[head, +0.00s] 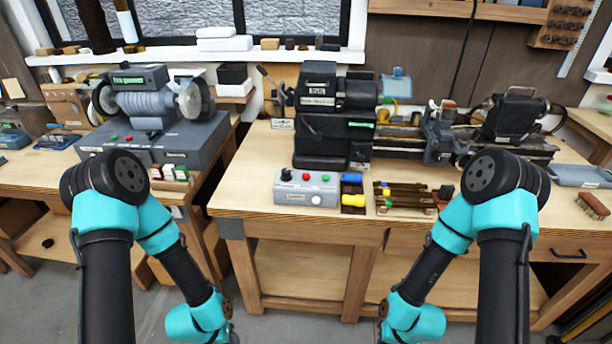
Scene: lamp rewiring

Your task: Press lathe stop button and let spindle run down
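The lathe (332,125) stands on the wooden bench at the middle and right, with a dark headstock at its left end. A grey control box (305,190) sits at the bench's front edge, before the headstock. On its top are a black knob (286,175), a red button (326,177), a green button and a white round knob. I cannot tell whether the spindle is turning. My two arms hang down in front of the bench, well short of the box. Neither gripper shows; both arms run out of sight low in the picture.
A bench grinder (150,105) stands on the left bench. Next to the control box are blue and yellow items (352,195) and a tray of tools (408,195). A brush (592,205) lies at the right.

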